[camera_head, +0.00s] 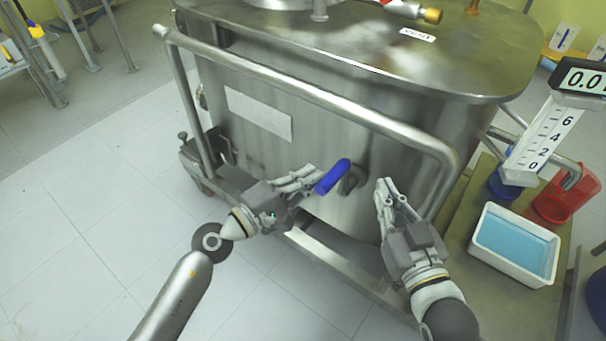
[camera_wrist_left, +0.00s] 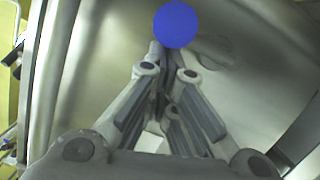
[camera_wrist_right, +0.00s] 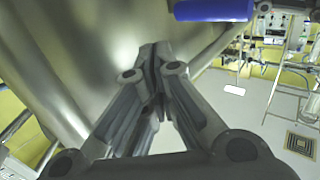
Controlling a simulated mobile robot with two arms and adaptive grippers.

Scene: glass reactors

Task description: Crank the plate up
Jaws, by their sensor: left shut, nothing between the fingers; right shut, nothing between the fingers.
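A blue crank handle (camera_head: 333,177) sticks out from a grey metal crank arm (camera_head: 352,181) on the front of a steel vessel (camera_head: 310,135). My left gripper (camera_head: 316,176) is shut and empty, its tips close to the left side of the blue handle; I cannot tell whether they touch it. In the left wrist view the handle's round end (camera_wrist_left: 175,24) shows just beyond the fingertips. My right gripper (camera_head: 381,184) is shut and empty, to the right of the crank and apart from it. The right wrist view shows the handle (camera_wrist_right: 213,10) at its top edge. No plate is clearly identifiable.
A steel rail (camera_head: 330,103) runs across the vessel's front above the crank. At right, a bench holds a white tray with blue liquid (camera_head: 514,245), a red container (camera_head: 565,195) and a numbered scale with display (camera_head: 541,141). Tiled floor is clear at left.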

